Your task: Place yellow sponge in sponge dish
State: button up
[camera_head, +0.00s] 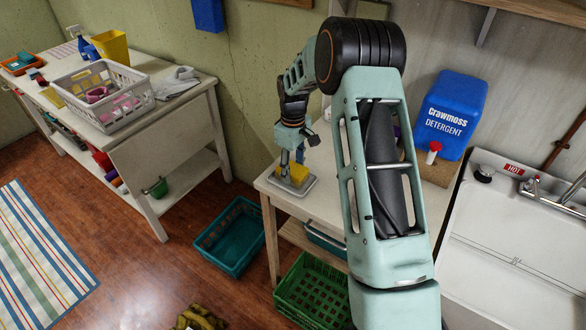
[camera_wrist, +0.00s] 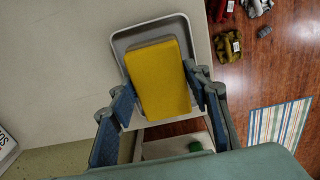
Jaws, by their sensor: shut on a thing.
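The yellow sponge (camera_wrist: 160,82) is a thick block between the blue-padded fingers of my gripper (camera_wrist: 158,90), which is shut on it. The sponge dish (camera_wrist: 122,44) is a shallow grey tray with a raised rim. It lies below the sponge on the pale table, near its edge. In the head view, the sponge (camera_head: 299,173) shows at my gripper (camera_head: 291,168), over the dish (camera_head: 307,186). The sponge hides much of the dish's inside.
A blue detergent container (camera_head: 450,112) stands right of my arm, beside the sink (camera_head: 505,235). A teal crate (camera_head: 230,237) and a green crate (camera_head: 313,292) sit on the floor. A workbench (camera_head: 170,118) at left holds a white basket (camera_head: 126,113).

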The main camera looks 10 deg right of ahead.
aim_at(293, 168)
jog(key=shift+f, duration=0.2)
jog(key=shift+f, duration=0.15)
jog(key=o, duration=1.2)
notch_tip(293, 168, up, 12)
jog(key=shift+r+b, duration=0.15)
jog(key=shift+b, duration=0.4)
